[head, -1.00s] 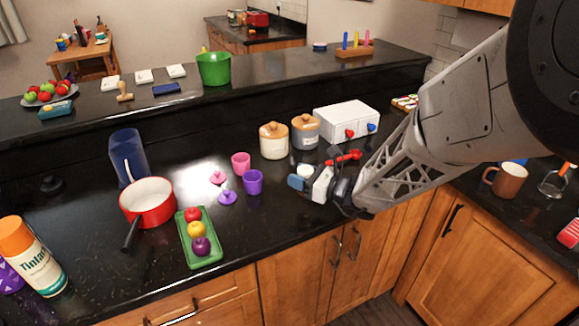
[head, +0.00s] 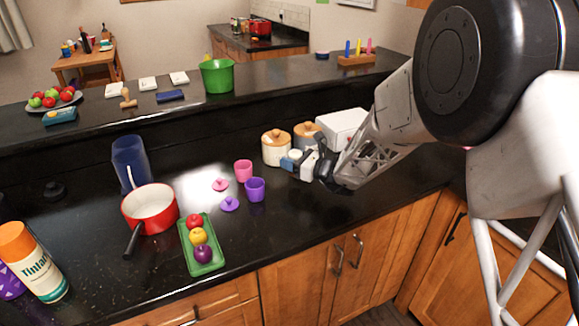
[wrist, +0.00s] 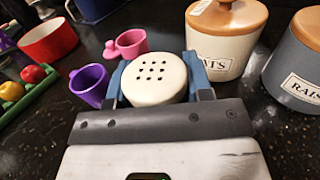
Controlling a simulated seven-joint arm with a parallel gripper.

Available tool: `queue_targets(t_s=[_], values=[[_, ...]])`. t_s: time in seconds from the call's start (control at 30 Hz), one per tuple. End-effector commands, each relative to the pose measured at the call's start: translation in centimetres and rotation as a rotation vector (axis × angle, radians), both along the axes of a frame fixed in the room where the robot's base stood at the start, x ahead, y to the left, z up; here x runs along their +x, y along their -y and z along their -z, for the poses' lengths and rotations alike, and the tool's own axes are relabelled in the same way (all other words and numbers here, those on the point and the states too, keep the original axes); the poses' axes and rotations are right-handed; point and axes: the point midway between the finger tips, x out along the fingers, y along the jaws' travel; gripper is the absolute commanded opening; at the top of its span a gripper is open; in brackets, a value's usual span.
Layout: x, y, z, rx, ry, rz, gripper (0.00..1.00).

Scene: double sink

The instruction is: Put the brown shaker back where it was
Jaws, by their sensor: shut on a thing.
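My gripper (head: 299,163) is shut on a shaker (wrist: 155,80), with its blue-tipped fingers on either side of it. The shaker's round cream top with several holes faces the wrist camera. Its body is hidden below the top and by the fingers, so I cannot see its brown colour. In the head view my gripper is over the counter, just in front of the two wooden-lidded canisters and right of the purple cup. I cannot tell whether the shaker touches the counter.
A cream canister (head: 276,150) and a grey canister (head: 306,136) stand close behind my gripper. A pink cup (head: 243,171) and a purple cup (head: 255,189) stand to the left. A red pan (head: 150,207) and a green tray (head: 204,262) are farther left.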

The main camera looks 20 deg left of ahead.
Motion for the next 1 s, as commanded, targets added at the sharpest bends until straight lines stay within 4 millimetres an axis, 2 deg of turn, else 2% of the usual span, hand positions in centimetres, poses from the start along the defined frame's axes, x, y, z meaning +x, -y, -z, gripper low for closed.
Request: queue_targets(t_s=[0.2,0.57,1.0], values=[[1.3,-0.8,0.1,0.001,0.001,-0.001,0.22],[1.4,-0.9,0.2,0.001,0.0,-0.001,0.22],[1.3,-0.8,3.5,0.0,0.0,-0.001,0.22]])
